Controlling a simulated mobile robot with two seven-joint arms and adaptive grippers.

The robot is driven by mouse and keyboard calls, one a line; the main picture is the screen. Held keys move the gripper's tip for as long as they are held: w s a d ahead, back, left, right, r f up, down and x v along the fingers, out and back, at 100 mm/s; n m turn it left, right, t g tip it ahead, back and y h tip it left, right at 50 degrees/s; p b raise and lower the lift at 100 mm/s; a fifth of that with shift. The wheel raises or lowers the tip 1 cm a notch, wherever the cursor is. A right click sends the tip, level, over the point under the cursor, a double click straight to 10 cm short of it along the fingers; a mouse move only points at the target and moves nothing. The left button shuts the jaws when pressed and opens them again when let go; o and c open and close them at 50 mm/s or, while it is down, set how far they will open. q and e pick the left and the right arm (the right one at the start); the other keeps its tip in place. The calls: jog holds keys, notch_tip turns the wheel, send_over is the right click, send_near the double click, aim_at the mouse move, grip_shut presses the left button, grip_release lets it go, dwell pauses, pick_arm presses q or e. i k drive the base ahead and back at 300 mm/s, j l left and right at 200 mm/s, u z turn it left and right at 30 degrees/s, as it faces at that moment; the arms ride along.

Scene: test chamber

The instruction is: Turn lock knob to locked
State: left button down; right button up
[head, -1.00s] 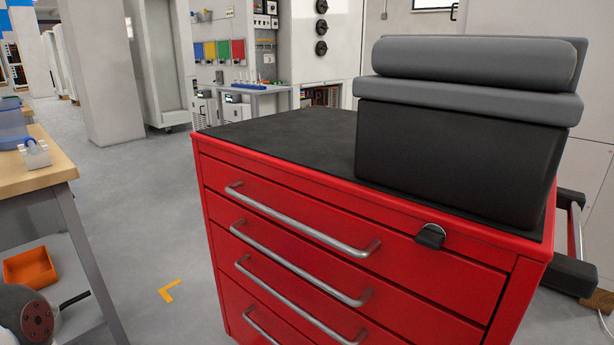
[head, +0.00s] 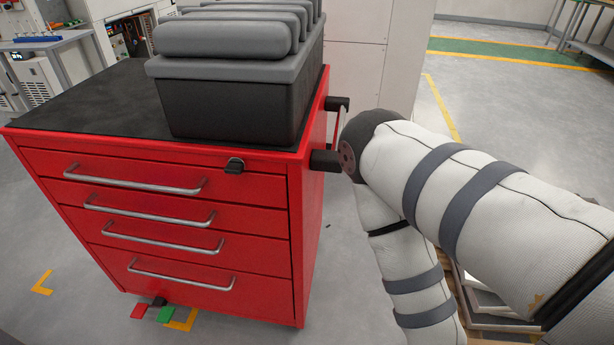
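The lock knob (head: 235,166) is a small black knob at the upper right of the red tool cabinet's front (head: 262,225), beside the top drawer. Its exact setting is too small to read. My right arm comes in from the right, and its wrist end is beside the cabinet's right side, near the black-ended side handle. My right gripper is not visible. My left gripper is not in view.
A black bin with grey lids (head: 230,105) stands on the cabinet's black top (head: 90,105). The drawers have silver handles (head: 135,182). Red and green pieces (head: 166,314) lie on the floor at the cabinet's foot. The floor in front is largely clear.

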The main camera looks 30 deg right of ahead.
aim_at(235, 166)
jog(key=k+l+z, duration=0.1)
jog(key=k+z, duration=0.25)
jog(key=k+l+z, duration=0.35)
jog(key=k+j, duration=0.05)
jog(key=j, duration=0.05)
